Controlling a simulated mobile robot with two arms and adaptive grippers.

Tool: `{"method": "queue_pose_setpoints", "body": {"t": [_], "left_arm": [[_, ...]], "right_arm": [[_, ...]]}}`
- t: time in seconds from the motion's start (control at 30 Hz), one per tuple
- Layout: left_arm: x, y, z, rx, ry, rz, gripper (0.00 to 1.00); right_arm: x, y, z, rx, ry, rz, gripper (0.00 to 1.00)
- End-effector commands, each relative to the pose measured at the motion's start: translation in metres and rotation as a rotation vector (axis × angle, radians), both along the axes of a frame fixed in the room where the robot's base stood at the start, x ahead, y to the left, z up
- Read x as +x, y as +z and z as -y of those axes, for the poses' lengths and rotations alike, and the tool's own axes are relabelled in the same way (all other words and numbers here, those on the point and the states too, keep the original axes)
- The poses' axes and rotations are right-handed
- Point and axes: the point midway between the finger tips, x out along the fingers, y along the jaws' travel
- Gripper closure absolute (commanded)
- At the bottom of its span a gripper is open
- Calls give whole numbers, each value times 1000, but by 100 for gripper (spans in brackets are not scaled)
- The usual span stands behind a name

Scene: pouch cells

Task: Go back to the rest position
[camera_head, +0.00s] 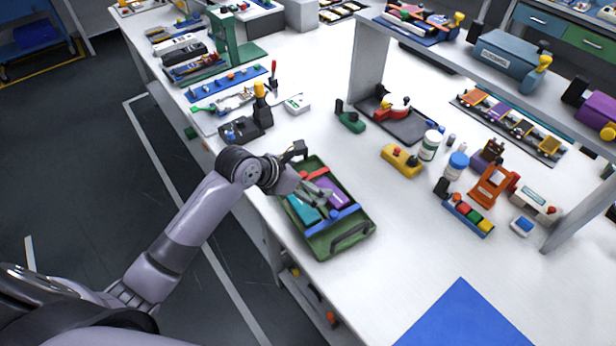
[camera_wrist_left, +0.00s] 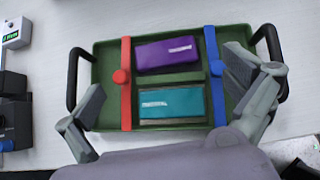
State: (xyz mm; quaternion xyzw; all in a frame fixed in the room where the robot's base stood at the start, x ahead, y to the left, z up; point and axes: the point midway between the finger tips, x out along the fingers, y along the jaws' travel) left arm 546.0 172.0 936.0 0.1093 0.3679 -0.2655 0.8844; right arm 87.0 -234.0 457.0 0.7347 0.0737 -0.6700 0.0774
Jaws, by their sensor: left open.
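My left gripper (camera_head: 316,194) is above the green tray (camera_head: 353,240) on the white bench. In the left wrist view its two fingers (camera_wrist_left: 165,100) are spread wide over the tray, with nothing between them. In the tray lie a purple pouch cell (camera_wrist_left: 166,53) and a teal pouch cell (camera_wrist_left: 172,103), side by side. A red bar (camera_wrist_left: 126,95) and a blue bar (camera_wrist_left: 214,70) cross the tray on either side of the cells. My right gripper is in neither view.
A blue mat (camera_head: 462,318) lies at the bench's front. A black device (camera_head: 246,127) with a yellow knob stands just behind the tray. A yellow box (camera_head: 401,160), bottles (camera_head: 430,146) and an orange stand (camera_head: 492,186) are to the right. The bench between tray and mat is clear.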

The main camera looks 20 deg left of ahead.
Motion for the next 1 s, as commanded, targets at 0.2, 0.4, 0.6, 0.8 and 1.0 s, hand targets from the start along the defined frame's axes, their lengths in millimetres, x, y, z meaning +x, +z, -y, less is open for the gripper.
{"method": "queue_pose_setpoints", "body": {"t": [0.2,0.4,0.6,0.8,1.0], "left_arm": [[0,0,0,1,-1,0,0],[-11,-7,3,73,-80,28,0],[-49,-27,8,334,-365,123,0],[-92,-43,8,613,-702,221,0],[-134,-54,5,865,-1053,304,0]], "right_arm": [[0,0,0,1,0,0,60],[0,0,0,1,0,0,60],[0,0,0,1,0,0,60],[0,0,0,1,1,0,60],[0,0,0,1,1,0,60]]}}
